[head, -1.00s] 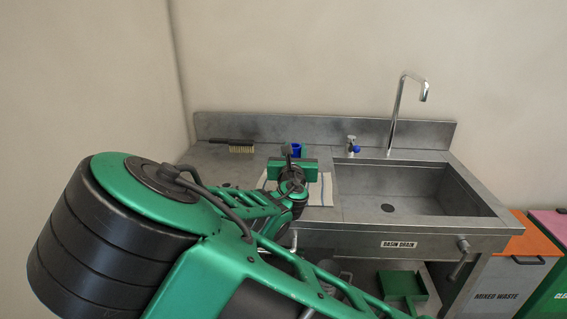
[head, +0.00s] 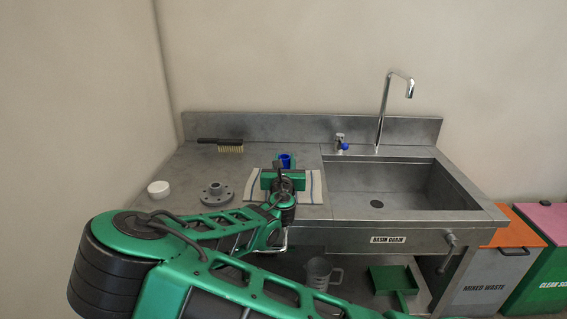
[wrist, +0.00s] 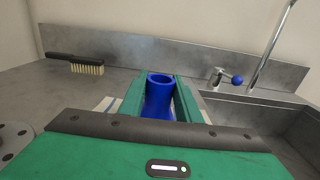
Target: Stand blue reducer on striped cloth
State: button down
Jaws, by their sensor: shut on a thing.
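The blue reducer (head: 285,161) is a short blue tube, upright, with its open end up. My gripper (wrist: 159,100) is shut on the blue reducer (wrist: 158,97), one green finger on each side of it. The striped cloth (head: 313,186) lies flat on the steel counter left of the basin, and my gripper and the reducer are over it. Parts of the cloth show on both sides of my gripper in the wrist view (wrist: 108,104). The reducer's lower end is hidden by my gripper, so I cannot tell whether it touches the cloth.
A brush (head: 228,145) lies at the back left of the counter. A grey flange (head: 217,193) and a white round piece (head: 158,189) stand left of the cloth. The basin (head: 400,190), tap (head: 384,110) and blue-handled valve (head: 341,143) are to the right.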

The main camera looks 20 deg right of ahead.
jog(key=shift+f, duration=0.25)
jog(key=shift+s+f, duration=0.1)
jog(key=shift+f, duration=0.55)
jog(key=c, duration=1.3)
grip_release()
jog(key=shift+r, duration=0.65)
jog(key=v, duration=1.2)
jog(key=shift+r, duration=0.25)
